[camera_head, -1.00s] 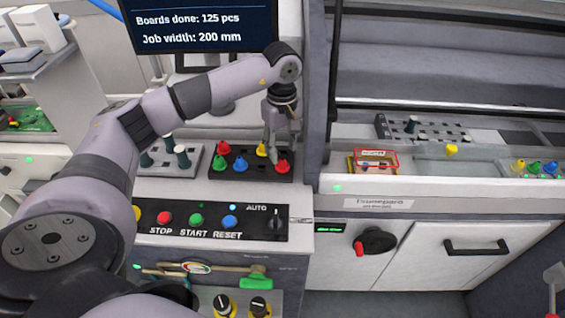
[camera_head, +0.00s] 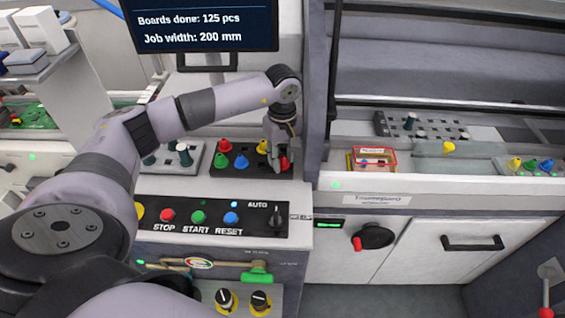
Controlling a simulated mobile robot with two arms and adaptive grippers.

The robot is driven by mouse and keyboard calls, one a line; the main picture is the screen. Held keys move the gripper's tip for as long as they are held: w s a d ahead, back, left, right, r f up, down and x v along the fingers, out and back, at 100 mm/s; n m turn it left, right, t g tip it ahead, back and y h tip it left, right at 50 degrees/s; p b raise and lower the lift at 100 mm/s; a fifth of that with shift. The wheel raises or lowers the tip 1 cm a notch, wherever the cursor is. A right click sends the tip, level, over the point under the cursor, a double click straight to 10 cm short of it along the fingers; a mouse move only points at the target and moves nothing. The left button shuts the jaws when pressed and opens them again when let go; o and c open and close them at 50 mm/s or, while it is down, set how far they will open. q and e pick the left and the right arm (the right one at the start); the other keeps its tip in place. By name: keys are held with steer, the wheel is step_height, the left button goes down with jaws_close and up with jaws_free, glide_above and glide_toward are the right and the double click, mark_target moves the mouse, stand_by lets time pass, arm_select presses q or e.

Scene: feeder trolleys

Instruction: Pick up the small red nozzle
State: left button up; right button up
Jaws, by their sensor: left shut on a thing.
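My left gripper (camera_head: 283,158) points down over the right front end of a black nozzle tray (camera_head: 232,173). Its fingers are shut on a small red nozzle (camera_head: 284,165), which they partly hide. I cannot tell whether the nozzle is clear of the tray. A second red nozzle (camera_head: 224,146) stands at the tray's back left. A green nozzle (camera_head: 221,161), a blue nozzle (camera_head: 242,162) and a yellow nozzle (camera_head: 263,147) also stand in the tray. My right gripper is not in view.
A grey tray (camera_head: 194,155) with dark nozzles is left of the black tray. A button panel (camera_head: 183,216) lies in front. A dark upright post (camera_head: 313,100) stands close on the right. Beyond it are a small red-rimmed box (camera_head: 371,158) and more coloured nozzles.

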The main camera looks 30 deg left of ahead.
arm_select(q)
jaws_close()
steer(key=shift+w+r, duration=0.1)
steer(key=shift+r, duration=0.45)
step_height(320, 180, up, 12)
steer(key=b, duration=0.3)
step_height(320, 180, up, 7)
glide_above(283, 156)
